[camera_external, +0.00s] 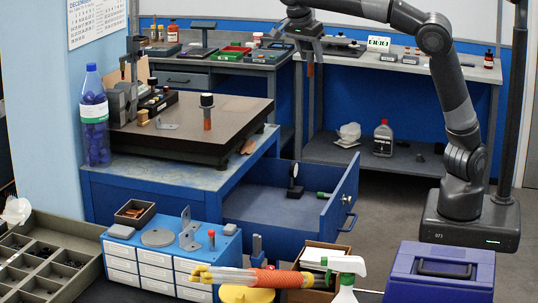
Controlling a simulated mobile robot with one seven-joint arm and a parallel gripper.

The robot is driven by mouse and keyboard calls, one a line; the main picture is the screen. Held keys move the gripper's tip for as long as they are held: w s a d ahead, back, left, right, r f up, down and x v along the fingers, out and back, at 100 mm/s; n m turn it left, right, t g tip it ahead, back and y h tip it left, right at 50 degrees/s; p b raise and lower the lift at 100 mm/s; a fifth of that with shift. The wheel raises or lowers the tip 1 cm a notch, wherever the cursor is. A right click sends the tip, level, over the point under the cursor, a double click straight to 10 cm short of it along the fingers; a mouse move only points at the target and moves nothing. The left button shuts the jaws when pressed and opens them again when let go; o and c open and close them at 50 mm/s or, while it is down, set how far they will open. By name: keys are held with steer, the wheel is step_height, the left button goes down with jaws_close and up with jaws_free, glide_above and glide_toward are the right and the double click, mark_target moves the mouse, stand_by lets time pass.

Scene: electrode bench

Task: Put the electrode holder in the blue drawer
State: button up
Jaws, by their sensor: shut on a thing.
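My gripper (308,42) is high in the upper middle, above the gap between the two back benches. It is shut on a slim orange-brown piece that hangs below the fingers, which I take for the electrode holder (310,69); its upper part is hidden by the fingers. The blue drawer (341,207) is pulled out from the blue bench, below my gripper in the picture.
A dark surface plate (243,112) on the blue bench bears a black-topped, orange-bodied piece (207,111). The air above the drawer looks clear.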

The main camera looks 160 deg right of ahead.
steer(key=shift+w+a+m, duration=0.35)
steer(key=shift+a+m, duration=0.05)
steer(key=shift+a, duration=0.3)
step_height(320, 180, down, 35)
steer(key=shift+w+d+f, duration=0.15)
steer(key=shift+w+f, duration=1.75)
steer(key=shift+w+d+f, duration=0.2)
steer(key=shift+w+f, duration=1.75)
steer(key=shift+w+d+f, duration=0.15)
steer(key=shift+w+f, duration=1.75)
steer(key=shift+f, duration=0.15)
steer(key=o, duration=1.1)
steer(key=shift+o, duration=0.2)
